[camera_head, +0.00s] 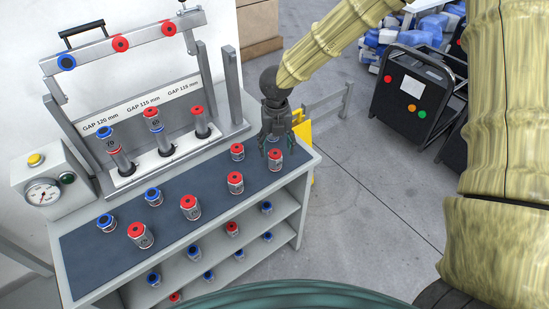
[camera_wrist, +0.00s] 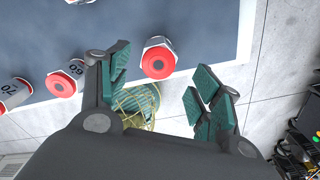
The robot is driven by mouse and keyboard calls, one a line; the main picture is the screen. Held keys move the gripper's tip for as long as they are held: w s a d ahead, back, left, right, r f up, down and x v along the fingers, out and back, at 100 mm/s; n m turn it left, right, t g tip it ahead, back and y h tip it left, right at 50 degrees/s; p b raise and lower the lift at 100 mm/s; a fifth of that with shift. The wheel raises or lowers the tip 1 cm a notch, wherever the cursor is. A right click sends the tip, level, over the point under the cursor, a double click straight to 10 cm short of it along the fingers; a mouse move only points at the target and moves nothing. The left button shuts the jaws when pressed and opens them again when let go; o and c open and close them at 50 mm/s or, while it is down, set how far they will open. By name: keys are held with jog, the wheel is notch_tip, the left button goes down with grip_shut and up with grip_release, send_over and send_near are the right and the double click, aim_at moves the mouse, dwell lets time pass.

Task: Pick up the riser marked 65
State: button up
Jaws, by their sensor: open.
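My gripper (camera_head: 274,138) is open and empty above the right end of the dark mat. In the wrist view its two green-padded fingers (camera_wrist: 155,95) are spread apart. A red-capped riser (camera_head: 275,158) stands just below and beside the gripper. In the wrist view a red-capped riser (camera_wrist: 158,60) shows between and beyond the fingertips, its number not readable. Further left in the wrist view are a riser that seems marked 60 (camera_wrist: 68,78) and one marked 70 (camera_wrist: 12,92). I cannot tell for sure which riser bears 65.
Several red- and blue-capped risers stand on the mat (camera_head: 215,222) and lower shelves. Behind it is a gap-testing rig (camera_head: 135,101) with stacked risers in its slots and a raised bar. A gauge box (camera_head: 45,182) stands at left. Open floor lies right of the bench.

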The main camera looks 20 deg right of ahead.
aim_at(275, 153)
jog(key=shift+w+f, duration=0.2)
jog(key=shift+f, duration=0.35)
jog(key=shift+s+a+f+p, duration=0.1)
jog(key=shift+f+p, duration=0.4)
jog(key=shift+f, duration=0.1)
jog(key=shift+f+p, duration=0.45)
jog(key=shift+f, duration=1.4)
jog(key=c, duration=1.3)
